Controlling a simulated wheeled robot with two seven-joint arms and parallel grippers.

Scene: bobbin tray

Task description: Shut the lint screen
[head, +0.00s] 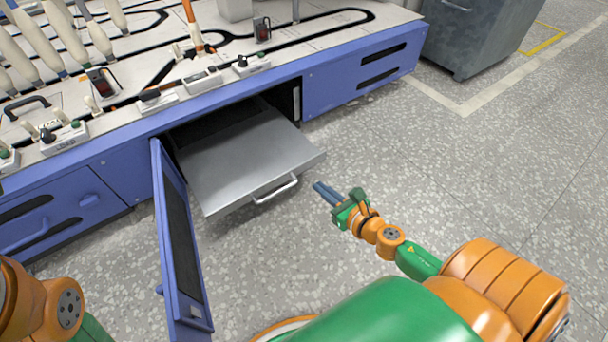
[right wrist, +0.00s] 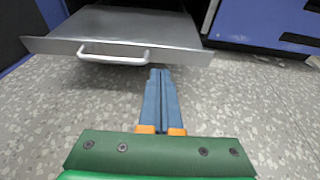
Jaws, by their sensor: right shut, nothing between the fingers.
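The lint screen (head: 240,160) is a flat grey metal drawer with a front handle (head: 275,188). It is pulled out of an opening in the blue machine. In the right wrist view the drawer (right wrist: 125,22) lies ahead, with its pale bar handle (right wrist: 112,55) left of centre. My right gripper (head: 316,186) is shut and empty, to the right of the handle and apart from it. In the right wrist view its blue fingers (right wrist: 160,75) are together, over the floor. Part of my left arm shows at the lower left, but its gripper is not in view.
A blue door (head: 178,240) with a dark panel stands open at the left of the drawer. The machine's top carries bobbins, switches and an orange-white post (head: 192,25). A grey bin (head: 475,35) stands at the back right. The speckled floor (head: 400,150) right of the drawer is clear.

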